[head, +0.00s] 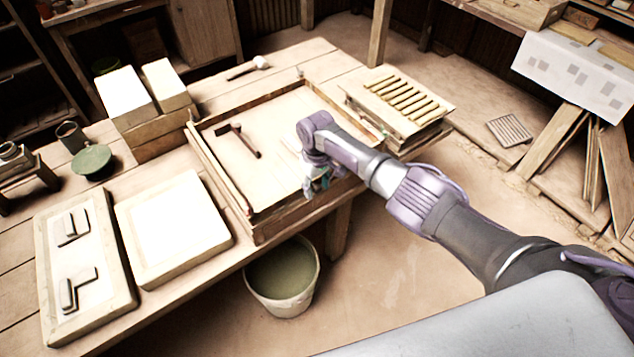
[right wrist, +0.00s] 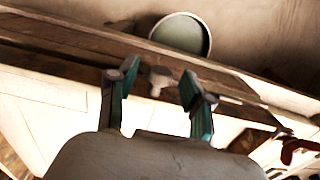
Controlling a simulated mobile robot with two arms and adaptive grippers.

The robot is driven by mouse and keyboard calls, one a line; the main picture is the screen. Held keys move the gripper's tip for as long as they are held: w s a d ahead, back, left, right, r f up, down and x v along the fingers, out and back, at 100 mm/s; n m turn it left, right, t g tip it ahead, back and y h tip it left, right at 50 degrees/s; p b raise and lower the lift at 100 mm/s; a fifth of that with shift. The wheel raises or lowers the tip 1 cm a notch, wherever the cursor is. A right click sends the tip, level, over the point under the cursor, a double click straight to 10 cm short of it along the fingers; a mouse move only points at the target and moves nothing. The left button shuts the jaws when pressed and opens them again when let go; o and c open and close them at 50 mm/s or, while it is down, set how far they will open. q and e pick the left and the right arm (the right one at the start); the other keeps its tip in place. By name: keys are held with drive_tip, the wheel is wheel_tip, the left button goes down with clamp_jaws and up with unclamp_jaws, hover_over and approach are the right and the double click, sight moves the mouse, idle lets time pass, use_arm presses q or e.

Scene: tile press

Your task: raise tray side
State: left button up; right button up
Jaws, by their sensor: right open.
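A wooden tray (head: 262,235) with low raised sides lies on the workbench in the middle of the head view. My right gripper (head: 318,187) is over its front side, and my right arm hides part of the tray's interior and right end. In the right wrist view, my right gripper (right wrist: 158,95) is open, with its two teal-lined fingers apart. A small pale knob (right wrist: 160,78) shows between the fingers, against the long dark wooden side (right wrist: 225,82). I cannot tell whether the fingers touch it. My left gripper is not in view.
A dark-headed hammer (head: 240,140) lies inside the tray. A bucket (head: 283,280) stands below the front edge; it also shows in the right wrist view (right wrist: 180,35). A slatted rack (head: 400,105) sits to the right, pale slabs (head: 175,228) to the left.

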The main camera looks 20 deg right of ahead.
wheel_tip(320, 180, up, 12)
idle(0.5)
drive_tip(key=shift+f, duration=0.1)
